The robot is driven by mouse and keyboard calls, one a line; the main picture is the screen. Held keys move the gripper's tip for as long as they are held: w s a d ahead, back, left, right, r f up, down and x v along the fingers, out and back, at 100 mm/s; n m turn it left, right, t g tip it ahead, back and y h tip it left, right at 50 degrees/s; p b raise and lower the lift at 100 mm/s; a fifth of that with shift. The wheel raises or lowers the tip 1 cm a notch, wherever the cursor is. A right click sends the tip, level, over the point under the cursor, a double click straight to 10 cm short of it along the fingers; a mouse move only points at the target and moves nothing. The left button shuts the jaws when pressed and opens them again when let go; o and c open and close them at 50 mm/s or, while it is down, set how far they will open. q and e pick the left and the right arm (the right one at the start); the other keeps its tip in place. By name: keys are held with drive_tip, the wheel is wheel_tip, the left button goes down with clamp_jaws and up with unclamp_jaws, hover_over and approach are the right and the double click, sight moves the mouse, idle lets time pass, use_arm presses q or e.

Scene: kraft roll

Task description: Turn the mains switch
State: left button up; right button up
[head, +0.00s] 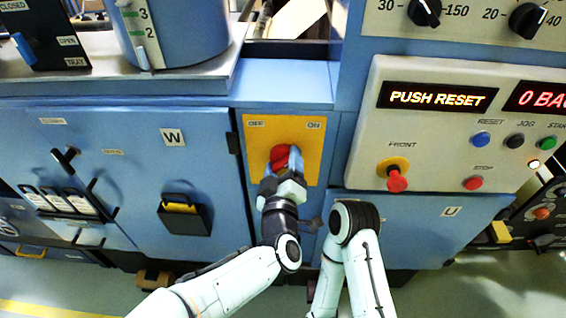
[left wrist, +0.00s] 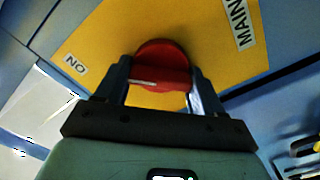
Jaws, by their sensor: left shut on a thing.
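The mains switch is a red rotary knob (head: 281,156) on a yellow plate (head: 310,165) with an OFF label at its upper left and an ON label at its upper right. My left gripper (head: 283,178) is shut on the knob, covering its lower part in the head view. In the left wrist view the red knob (left wrist: 162,62) sits between the two fingers of the left gripper (left wrist: 160,80), with a pale line across its lower face. My right arm shows at the lower middle of the head view, but its gripper cannot be seen.
A blue cabinet door (head: 130,170) with a black handle stands left. A large blue-grey cylinder (head: 180,30) sits above.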

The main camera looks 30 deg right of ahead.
idle(0.4)
use_arm(q)
drive_tip(key=o, duration=1)
drive_tip(key=shift+o, duration=0.2)
drive_tip(key=shift+s, duration=0.1)
drive_tip(key=v, duration=1.3)
drive_tip(key=shift+s+b, duration=0.15)
drive_tip(key=shift+b, duration=0.25)
